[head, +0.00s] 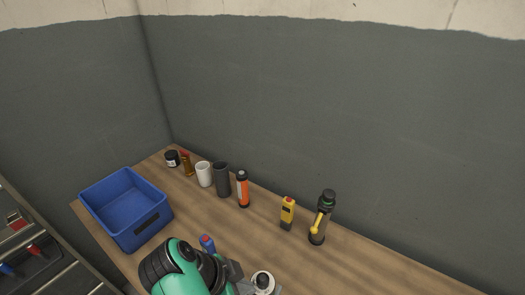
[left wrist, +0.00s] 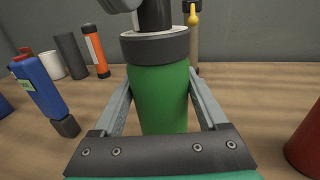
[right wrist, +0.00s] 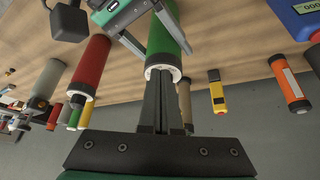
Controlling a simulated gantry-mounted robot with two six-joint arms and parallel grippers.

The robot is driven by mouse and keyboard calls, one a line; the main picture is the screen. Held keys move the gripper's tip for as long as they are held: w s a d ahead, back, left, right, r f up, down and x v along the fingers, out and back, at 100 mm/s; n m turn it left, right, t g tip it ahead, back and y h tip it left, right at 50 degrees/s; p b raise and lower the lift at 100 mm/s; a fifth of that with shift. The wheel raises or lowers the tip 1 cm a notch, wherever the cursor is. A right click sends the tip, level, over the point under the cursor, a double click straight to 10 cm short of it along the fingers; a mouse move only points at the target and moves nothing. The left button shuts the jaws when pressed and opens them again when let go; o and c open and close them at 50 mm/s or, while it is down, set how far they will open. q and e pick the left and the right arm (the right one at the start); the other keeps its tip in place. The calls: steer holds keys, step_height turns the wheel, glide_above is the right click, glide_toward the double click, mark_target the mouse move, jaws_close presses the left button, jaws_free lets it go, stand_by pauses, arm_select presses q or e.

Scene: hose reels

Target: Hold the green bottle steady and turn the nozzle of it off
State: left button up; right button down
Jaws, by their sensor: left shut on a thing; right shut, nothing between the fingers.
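The green bottle (left wrist: 160,98) stands upright with a dark collar (left wrist: 155,47) at its top. My left gripper (left wrist: 160,80) is shut around its body, one finger on each side. In the right wrist view, which looks upside down, the green bottle (right wrist: 165,38) shows a pale ring (right wrist: 163,73) at its top end. My right gripper (right wrist: 160,82) is shut and empty, its fingertips at that top end. I cannot tell whether they touch it. The fingers partly hide the nozzle. In the head view my teal arm hides much of this area.
A blue bin (head: 125,205) stands at the left of the wooden table. Along the wall are a white cup (head: 203,174), a dark cylinder (head: 221,180), an orange cylinder (head: 242,188), a yellow device (head: 288,212) and a dark bottle (head: 319,226). A red cylinder (right wrist: 90,68) stands beside the green bottle.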

steer(key=shift+w+d, duration=0.45)
steer(key=shift+d, duration=0.15)
stand_by(0.7)
arm_select(q)
steer(key=shift+a+f, duration=0.1)
steer(key=shift+f, duration=0.05)
arm_select(e)
steer(key=shift+w+a, duration=0.1)
steer(key=shift+w, duration=0.25)
stand_by(0.6)
step_height(320, 180, up, 6)
steer(key=shift+a, duration=0.2)
arm_select(q)
steer(key=shift+f, duration=0.1)
arm_select(e)
steer(key=shift+s, duration=0.1)
arm_select(q)
steer(key=o, duration=1.3)
steer(key=shift+o, duration=1.4)
steer(key=shift+s+r, duration=0.15)
steer(key=shift+r, duration=0.05)
